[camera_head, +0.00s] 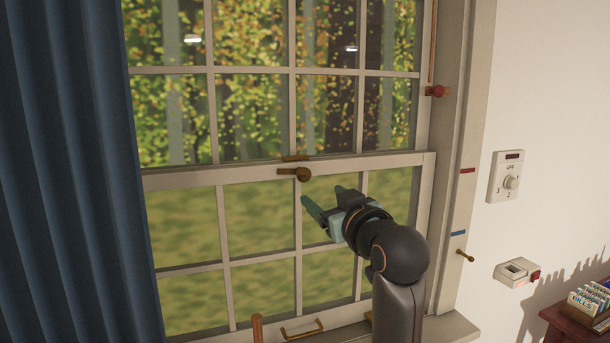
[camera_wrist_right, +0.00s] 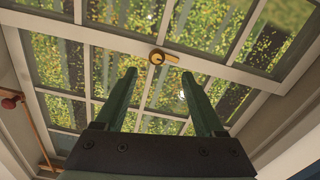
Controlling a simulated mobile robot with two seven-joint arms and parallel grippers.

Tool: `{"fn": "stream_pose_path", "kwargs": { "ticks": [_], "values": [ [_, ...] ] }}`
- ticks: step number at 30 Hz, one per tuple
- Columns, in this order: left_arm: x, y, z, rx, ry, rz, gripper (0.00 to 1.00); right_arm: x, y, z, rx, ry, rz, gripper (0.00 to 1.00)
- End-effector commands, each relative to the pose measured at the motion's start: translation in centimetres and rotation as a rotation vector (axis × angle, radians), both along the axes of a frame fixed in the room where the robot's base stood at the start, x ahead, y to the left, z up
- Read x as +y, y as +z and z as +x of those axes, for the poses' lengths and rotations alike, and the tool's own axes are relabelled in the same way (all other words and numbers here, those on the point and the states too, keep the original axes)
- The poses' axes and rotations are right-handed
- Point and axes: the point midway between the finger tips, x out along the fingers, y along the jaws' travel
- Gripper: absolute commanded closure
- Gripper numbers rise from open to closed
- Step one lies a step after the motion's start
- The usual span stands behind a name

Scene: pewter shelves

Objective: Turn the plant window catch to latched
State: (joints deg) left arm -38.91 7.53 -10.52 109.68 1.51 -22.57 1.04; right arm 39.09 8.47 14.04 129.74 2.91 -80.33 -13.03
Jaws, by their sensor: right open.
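The brass window catch (camera_head: 297,173) sits on the meeting rail of the sash window, with its lever pointing left and its round knob end at the right. A small brass plate (camera_head: 296,158) sits just above it on the upper sash. In the right wrist view the catch (camera_wrist_right: 158,57) shows beyond the fingertips, near the middle. My right gripper (camera_head: 322,195) is open and empty, below and to the right of the catch, apart from it. Its two fingers (camera_wrist_right: 161,88) stand spread in the wrist view. My left gripper is not in view.
A blue curtain (camera_head: 70,170) hangs at the left. A brass handle (camera_head: 302,330) is on the bottom rail. A red knob (camera_head: 437,91) is on the right frame. A dial switch (camera_head: 507,177) and a box with a red button (camera_head: 518,272) are on the right wall.

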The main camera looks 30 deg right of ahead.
Motion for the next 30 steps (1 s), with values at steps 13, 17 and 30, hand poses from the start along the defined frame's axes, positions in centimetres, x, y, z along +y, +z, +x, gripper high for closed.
{"fn": "stream_pose_path", "kwargs": {
  "ticks": [13,17,30],
  "values": [
    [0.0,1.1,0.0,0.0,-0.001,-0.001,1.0,-1.4,1.1,4.7,-0.009,-0.004,0.005,0.29],
    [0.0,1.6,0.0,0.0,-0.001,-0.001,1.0,-2.0,1.1,6.9,-0.01,-0.004,0.006,0.29],
    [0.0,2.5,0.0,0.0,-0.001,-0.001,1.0,-3.1,1.0,11.6,-0.013,-0.004,0.004,0.29]
  ]
}}
